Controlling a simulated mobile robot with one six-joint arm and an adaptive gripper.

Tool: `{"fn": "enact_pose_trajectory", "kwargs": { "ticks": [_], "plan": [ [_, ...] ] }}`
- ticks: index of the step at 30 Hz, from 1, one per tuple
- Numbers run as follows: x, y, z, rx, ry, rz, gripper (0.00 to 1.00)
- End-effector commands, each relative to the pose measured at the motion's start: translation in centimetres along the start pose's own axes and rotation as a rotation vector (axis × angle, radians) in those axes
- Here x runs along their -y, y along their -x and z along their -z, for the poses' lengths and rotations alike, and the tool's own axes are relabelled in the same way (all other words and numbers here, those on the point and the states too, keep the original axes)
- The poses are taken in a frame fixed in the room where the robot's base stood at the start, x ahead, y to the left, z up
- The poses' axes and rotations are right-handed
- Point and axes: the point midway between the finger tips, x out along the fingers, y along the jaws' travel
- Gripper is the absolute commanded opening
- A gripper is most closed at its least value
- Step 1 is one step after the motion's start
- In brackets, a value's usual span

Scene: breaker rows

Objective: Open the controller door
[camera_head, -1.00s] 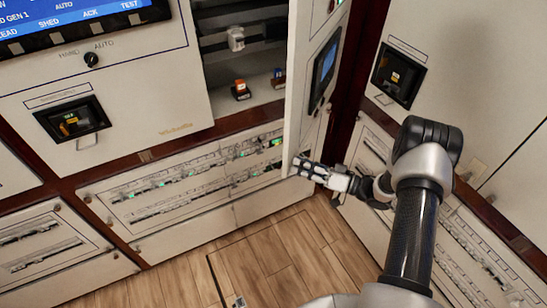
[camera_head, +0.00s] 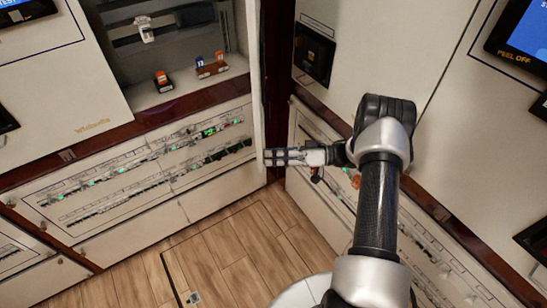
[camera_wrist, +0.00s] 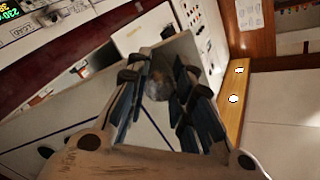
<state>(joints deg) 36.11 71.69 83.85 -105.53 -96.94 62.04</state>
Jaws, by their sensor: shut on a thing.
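The controller door (camera_head: 257,100) stands swung out from its cabinet and shows nearly edge-on as a narrow pale strip in the head view. Its compartment (camera_head: 215,42) lies open to view on the left. My gripper (camera_head: 268,157) is at the door's lower outer edge, shut on the door. In the wrist view, my gripper's dark fingers (camera_wrist: 161,80) stand on both sides of a grey panel; the exact contact is hidden.
Inside the compartment are a white device (camera_head: 145,30), an orange-topped block (camera_head: 163,79) and a small block rack (camera_head: 212,65). A neighbouring cabinet with a black recessed unit (camera_head: 313,53) stands right of the door. Wooden floor (camera_head: 230,255) below is clear.

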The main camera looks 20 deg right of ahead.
Motion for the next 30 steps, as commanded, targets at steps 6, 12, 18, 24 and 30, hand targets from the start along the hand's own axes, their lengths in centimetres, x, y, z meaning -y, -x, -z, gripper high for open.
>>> {"fn": "enact_pose_trajectory", "kwargs": {
  "ticks": [6, 12, 18, 24, 30],
  "plan": [
    [0.04, 0.02, 0.25, -0.003, 0.002, 0.000, 0.00],
    [0.04, 0.00, 0.25, -0.002, 0.003, 0.000, 0.29],
    [0.02, -0.01, 0.15, -0.001, 0.002, 0.000, 0.43],
    [0.01, -0.01, 0.10, -0.001, 0.001, 0.000, 0.43],
    [0.41, 0.00, 0.67, 0.000, 0.003, 0.000, 0.43]
  ]
}}
